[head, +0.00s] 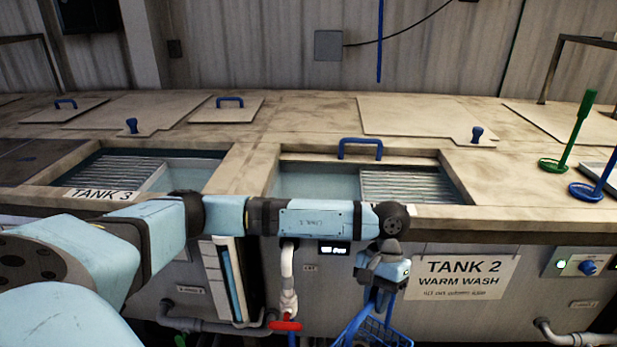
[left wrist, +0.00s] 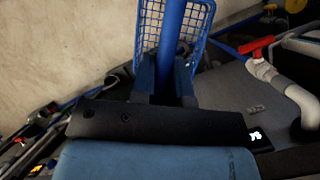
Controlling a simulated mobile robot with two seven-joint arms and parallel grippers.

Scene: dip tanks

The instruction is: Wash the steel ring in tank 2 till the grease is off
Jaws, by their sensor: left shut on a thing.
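My left gripper (head: 380,294) hangs in front of the tank bench, below its front edge, and is shut on the handle of a blue wire basket (head: 372,332). The basket's mesh and thick blue handle also show in the left wrist view (left wrist: 150,28), with the handle between the fingers. The basket's lower part is cut off in the head view. I cannot make out the steel ring in either view. Tank 2 (head: 316,184) is open, with water and a slatted rack on its right side. Its sign (head: 465,277) reads warm wash. My right gripper is not in view.
Tank 3 (head: 165,178) is open at the left. A blue handle (head: 360,147) stands at tank 2's back edge. A green tool (head: 575,140) and a blue tool (head: 587,190) stand at the right. A red-handled valve (head: 286,325) sits on a pipe below the bench front.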

